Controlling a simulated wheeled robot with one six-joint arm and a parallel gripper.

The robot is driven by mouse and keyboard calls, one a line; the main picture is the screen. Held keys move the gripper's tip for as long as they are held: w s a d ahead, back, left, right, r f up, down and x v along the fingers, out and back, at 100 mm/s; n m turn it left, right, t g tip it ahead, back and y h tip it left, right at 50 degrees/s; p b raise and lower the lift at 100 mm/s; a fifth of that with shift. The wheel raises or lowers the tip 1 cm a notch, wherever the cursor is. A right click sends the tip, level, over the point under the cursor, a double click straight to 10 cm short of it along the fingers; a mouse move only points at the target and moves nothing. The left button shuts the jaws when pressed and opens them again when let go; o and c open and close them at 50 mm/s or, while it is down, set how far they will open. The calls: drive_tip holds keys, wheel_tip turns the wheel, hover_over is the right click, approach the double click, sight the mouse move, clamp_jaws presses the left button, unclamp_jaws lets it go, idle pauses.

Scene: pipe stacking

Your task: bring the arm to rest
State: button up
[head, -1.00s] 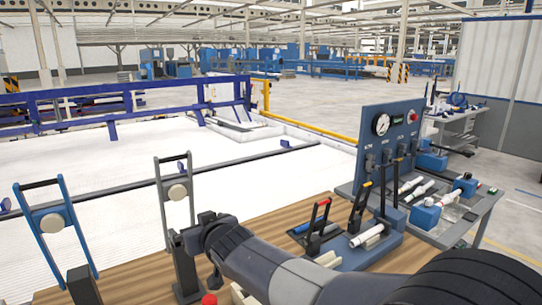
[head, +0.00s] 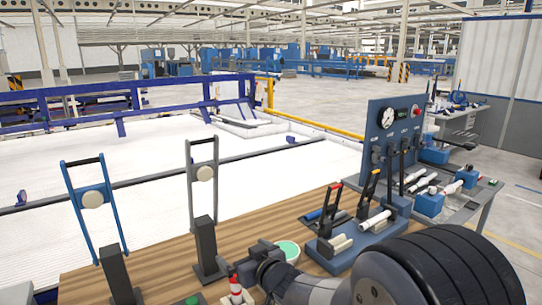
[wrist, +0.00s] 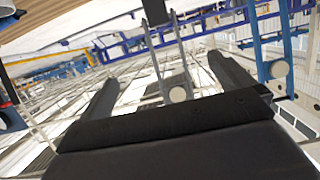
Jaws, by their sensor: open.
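My gripper (head: 262,250) shows in the head view low over the front of the wooden bench (head: 165,262), at the end of my folded arm. In the wrist view, my gripper (wrist: 162,72) has its two dark fingers spread apart, with nothing held between them. A grey upright stand with a round pale disc (head: 204,174) rises just to the left of it in the head view.
A blue-handled stand (head: 91,199) is further left. A red-and-white piece (head: 236,288) stands at the front. A blue lever fixture (head: 345,243) and a gauge panel (head: 394,125) are to the right. White pipe pieces (head: 414,175) lie on a side table. Open floor (head: 330,105) lies beyond.

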drive_tip(key=shift+t+y, duration=0.3)
drive_tip(key=shift+t, duration=0.1)
drive_tip(key=shift+s+d+f+b, duration=0.15)
drive_tip(key=shift+s+f+b, duration=0.05)
drive_tip(key=shift+f+b, duration=0.95)
drive_tip(key=shift+s+d+f+b, duration=0.15)
drive_tip(key=shift+f+b, duration=0.7)
drive_tip(key=shift+b, duration=0.5)
